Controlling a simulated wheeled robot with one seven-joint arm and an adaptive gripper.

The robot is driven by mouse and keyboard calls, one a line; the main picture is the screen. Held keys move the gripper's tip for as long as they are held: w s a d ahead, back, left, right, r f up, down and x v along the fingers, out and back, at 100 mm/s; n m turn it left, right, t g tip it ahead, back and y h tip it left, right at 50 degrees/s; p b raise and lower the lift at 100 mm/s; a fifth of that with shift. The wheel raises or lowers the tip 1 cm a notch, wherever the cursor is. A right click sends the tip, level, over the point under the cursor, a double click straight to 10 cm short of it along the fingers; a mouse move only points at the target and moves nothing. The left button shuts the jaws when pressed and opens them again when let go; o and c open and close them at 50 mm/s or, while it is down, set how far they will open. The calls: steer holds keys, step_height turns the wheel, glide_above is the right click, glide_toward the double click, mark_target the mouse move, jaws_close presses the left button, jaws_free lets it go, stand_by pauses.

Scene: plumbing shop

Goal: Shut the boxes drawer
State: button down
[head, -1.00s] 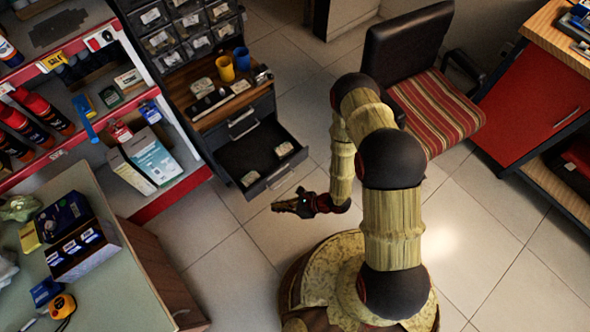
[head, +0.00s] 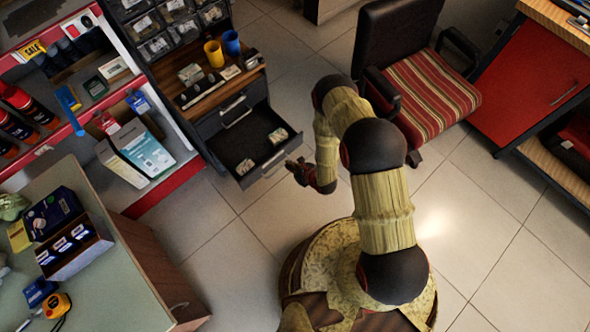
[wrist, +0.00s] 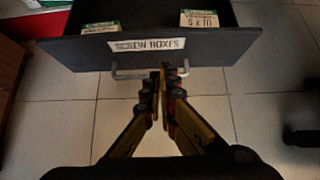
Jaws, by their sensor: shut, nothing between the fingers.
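The boxes drawer (head: 246,150) is pulled out low in the dark cabinet in the head view, with small boxes inside. In the wrist view its dark front (wrist: 220,46) bears a label reading "SCREW BOXES" and a grey bar handle (wrist: 128,74). Two small green-and-white boxes (wrist: 199,18) show behind the front. My gripper (wrist: 165,72) is shut and empty, its fingertips at the middle of the handle; I cannot tell whether they touch it. In the head view my gripper (head: 294,167) is just right of the drawer front.
A closed drawer (head: 233,113) sits above the open one. Cups and small items stand on the cabinet's wooden top (head: 213,88). A shelf unit (head: 165,185) is at the left, a counter (head: 120,275) at lower left, a striped chair (head: 425,95) at upper right.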

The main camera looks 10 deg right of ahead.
mark_target(277, 156)
steer(key=w+a, duration=0.1)
steer(key=w, duration=0.1)
steer(key=w+a+f+b, duration=0.1)
steer(key=w+a, duration=0.1)
steer(key=shift+w+f+b, duration=0.2)
steer(key=shift+w+b, duration=0.1)
steer(key=shift+w+r, duration=0.1)
steer(key=shift+w, duration=0.05)
